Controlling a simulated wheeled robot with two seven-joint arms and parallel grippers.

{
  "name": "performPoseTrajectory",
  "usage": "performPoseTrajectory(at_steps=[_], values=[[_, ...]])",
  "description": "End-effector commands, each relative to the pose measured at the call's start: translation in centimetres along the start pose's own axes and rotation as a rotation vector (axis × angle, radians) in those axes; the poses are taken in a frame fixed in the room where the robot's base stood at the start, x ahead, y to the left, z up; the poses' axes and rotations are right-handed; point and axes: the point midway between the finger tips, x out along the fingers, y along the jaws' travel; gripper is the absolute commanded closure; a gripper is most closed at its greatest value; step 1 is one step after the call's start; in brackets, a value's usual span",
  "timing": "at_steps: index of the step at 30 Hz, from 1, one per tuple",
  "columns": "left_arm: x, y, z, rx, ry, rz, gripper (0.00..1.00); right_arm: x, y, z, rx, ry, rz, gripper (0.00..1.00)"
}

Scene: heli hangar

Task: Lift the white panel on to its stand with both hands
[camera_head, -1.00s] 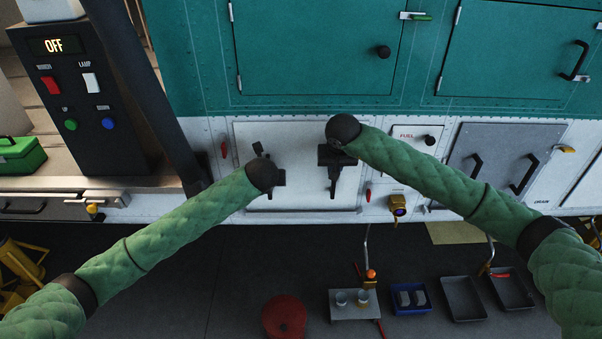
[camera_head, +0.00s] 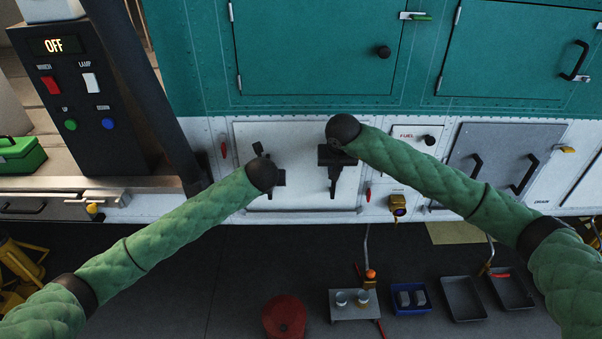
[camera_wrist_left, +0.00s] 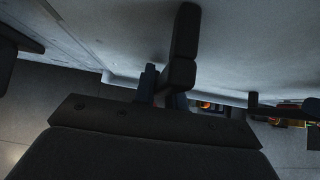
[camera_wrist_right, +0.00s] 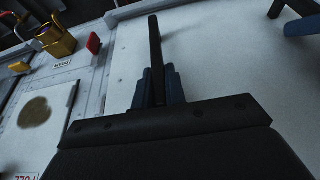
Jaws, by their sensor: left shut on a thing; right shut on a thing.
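The white panel (camera_head: 305,196) is a pale rectangular plate low on the white side wall of the helicopter, between two red latches. It stands upright and flush against the wall. My left gripper (camera_head: 279,178) is shut at the panel's left part, on what looks like a dark handle, mostly hidden by the gripper. My right gripper (camera_head: 335,178) is shut on a dark handle at the panel's right part. The left wrist view shows the left fingers (camera_wrist_left: 170,85) close to the panel's surface (camera_wrist_left: 125,40). The right wrist view shows the right fingers (camera_wrist_right: 158,85) against the panel (camera_wrist_right: 215,60). I cannot make out the stand.
A fuel cap panel (camera_head: 417,138) and a yellow fitting (camera_head: 398,207) lie right of the panel. A small grey table (camera_head: 355,312), a blue bin (camera_head: 410,310), grey trays (camera_head: 463,300) and a red round stool (camera_head: 284,316) stand below. A black control post (camera_head: 85,110) is at left.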

Motion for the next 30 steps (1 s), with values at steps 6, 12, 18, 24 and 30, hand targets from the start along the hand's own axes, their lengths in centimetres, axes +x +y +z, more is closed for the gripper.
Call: performPoseTrajectory(at_steps=[6,12,18,24,30], values=[[0.0,0.1,0.1,-0.001,-0.001,0.001,1.00,0.0,0.1,-0.1,0.002,0.001,0.002,1.00],[-0.2,0.1,0.4,-0.001,-0.002,0.001,1.00,-0.3,0.1,-0.2,0.002,0.002,0.002,1.00],[-0.9,0.1,1.1,-0.001,-0.002,0.001,1.00,-1.2,0.1,-0.6,0.002,0.002,0.002,1.00],[-1.8,0.1,1.9,-0.001,-0.002,0.001,1.00,-2.3,0.1,-1.1,0.002,0.002,0.002,1.00],[-2.0,0.1,2.1,-0.001,-0.002,0.002,1.00,-2.6,0.2,-1.2,0.002,0.002,0.002,1.00]])
